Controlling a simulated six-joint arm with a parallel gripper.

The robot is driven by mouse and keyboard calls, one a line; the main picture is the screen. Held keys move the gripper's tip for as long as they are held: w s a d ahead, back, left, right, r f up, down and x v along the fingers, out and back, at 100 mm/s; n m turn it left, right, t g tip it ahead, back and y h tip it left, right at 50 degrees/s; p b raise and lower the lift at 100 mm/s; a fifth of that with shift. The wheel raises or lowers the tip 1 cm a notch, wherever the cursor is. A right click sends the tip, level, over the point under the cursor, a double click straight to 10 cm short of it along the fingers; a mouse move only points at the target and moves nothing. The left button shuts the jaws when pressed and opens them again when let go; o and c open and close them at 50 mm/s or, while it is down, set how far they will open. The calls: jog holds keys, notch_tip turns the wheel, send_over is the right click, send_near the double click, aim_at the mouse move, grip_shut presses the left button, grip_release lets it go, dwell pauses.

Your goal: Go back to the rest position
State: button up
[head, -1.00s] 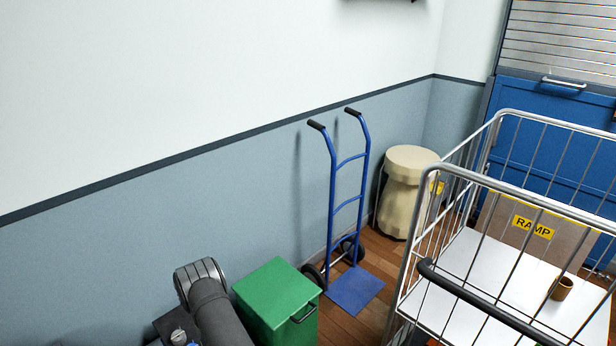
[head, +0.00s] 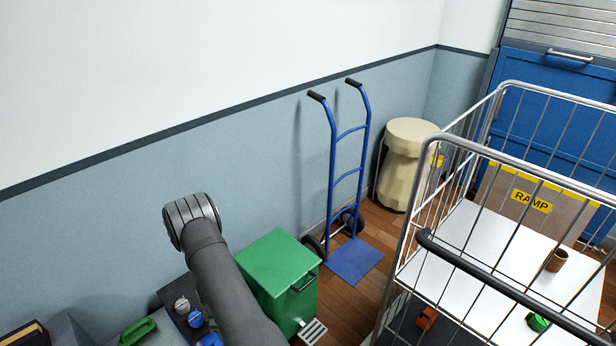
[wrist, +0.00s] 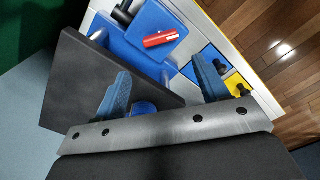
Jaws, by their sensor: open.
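My gripper (wrist: 163,88) shows in the wrist view as two blue textured fingers, spread apart with nothing held between them. A dark flat panel (wrist: 72,85) lies beyond the left finger. A blue block (wrist: 145,25) with a red cylinder (wrist: 161,38) on it lies beyond the gap between the fingers. The gripper itself is not visible in the head view; only my dark grey arm shows there, at the lower left in front of the wall.
A green bin (head: 275,262) stands close to my arm. A blue hand truck (head: 347,180), a beige drum (head: 405,165) and a wire cage trolley (head: 440,140) stand to the right. Knobs (head: 182,305) and a green handle (head: 137,331) sit at the lower left.

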notch_tip(320, 180, up, 7)
notch_tip(320, 180, down, 18)
jog(key=shift+s, duration=0.1)
jog(key=shift+r+n, duration=0.15)
jog(key=shift+n, duration=0.25)
jog(key=n, duration=0.4)
jog(key=shift+n, duration=0.3)
jog(key=n, duration=0.6)
jog(key=shift+n, duration=0.3)
jog(key=o, duration=0.7)
jog(key=shift+a, duration=0.1)
